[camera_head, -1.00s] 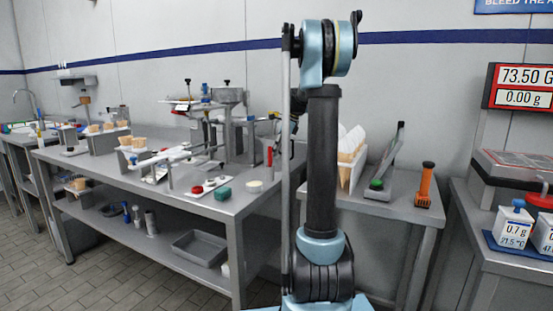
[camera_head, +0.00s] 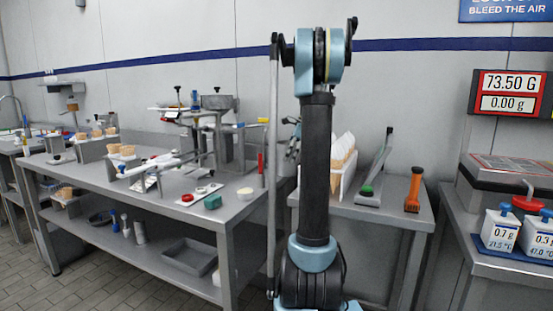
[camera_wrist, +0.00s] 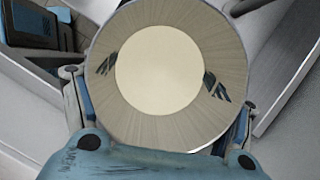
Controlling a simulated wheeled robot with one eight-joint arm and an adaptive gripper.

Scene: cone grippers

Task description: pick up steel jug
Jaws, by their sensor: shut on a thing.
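The steel jug (camera_wrist: 165,128) fills the upper middle of the wrist view. Its brushed round metal surface surrounds a pale cream disc; I cannot tell whether that disc is its contents or an end face. My gripper (camera_wrist: 160,92) is shut on the jug, with a finger on each side, left and right. Dark finger shapes show on the metal. In the head view my arm stands upright in the middle and hides most of the gripper; the jug cannot be made out there.
A long steel table (camera_head: 215,222) at left carries clamps, a red button and a green block (camera_head: 213,202). A side table (camera_head: 385,214) holds paper cones and an orange-handled tool (camera_head: 413,190). Scales (camera_head: 515,165) stand at right. A grey tray (camera_head: 190,257) lies on the lower shelf.

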